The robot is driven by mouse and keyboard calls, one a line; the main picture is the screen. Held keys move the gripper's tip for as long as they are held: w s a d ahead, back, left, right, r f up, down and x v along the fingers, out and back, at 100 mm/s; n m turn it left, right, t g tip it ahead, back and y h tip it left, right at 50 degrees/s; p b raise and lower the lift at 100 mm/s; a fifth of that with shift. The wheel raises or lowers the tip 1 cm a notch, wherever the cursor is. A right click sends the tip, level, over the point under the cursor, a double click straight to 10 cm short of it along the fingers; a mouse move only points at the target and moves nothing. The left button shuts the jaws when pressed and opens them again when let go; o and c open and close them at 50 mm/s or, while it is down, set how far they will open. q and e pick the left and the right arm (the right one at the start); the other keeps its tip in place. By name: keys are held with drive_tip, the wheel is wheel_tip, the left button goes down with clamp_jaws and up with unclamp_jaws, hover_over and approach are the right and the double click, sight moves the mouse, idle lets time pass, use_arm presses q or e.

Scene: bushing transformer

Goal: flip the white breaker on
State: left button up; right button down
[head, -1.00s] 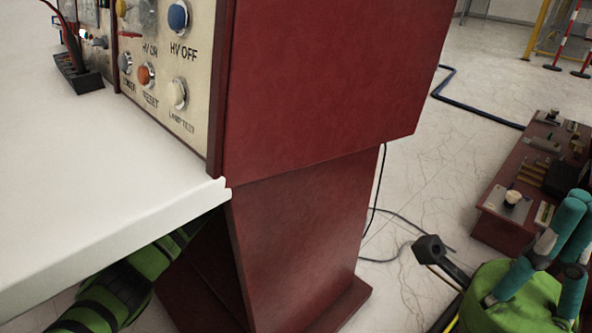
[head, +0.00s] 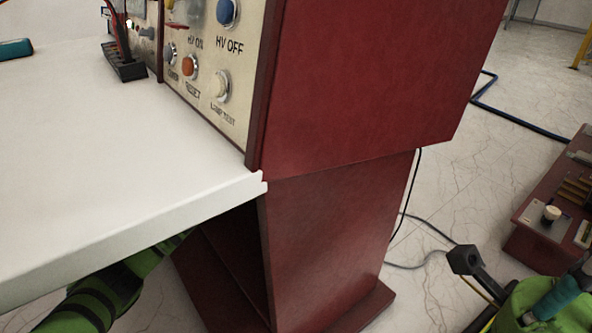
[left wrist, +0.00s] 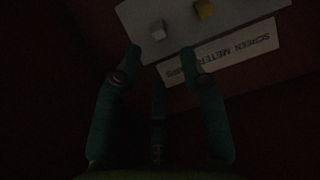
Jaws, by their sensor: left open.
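A white breaker switch (left wrist: 157,30) sits on a pale panel (left wrist: 240,32) in the dark left wrist view, beside a yellowish switch (left wrist: 204,9). A label reading roughly "SCREEN METER" lies below them. My left gripper (left wrist: 168,62) is open, its teal fingers spread. The white switch lies beyond the fingertips, between the two outer ones in the picture; I see no contact. In the head view my left arm reaches under the white tabletop, which hides that gripper. My right gripper (head: 562,296) is partly cut off at the lower right, its opening unclear.
The white tabletop (head: 90,150) overhangs my left arm. A red cabinet (head: 370,90) with a button panel (head: 205,75) stands at its right. A black cable (head: 415,195) hangs behind the cabinet. A low red bench (head: 560,220) with small parts stands at right. Pale floor shows between them.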

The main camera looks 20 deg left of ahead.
use_arm(q)
drive_tip(key=v, duration=0.5)
drive_tip(key=shift+s+a+r, duration=0.1)
drive_tip(key=shift+s+r, duration=0.05)
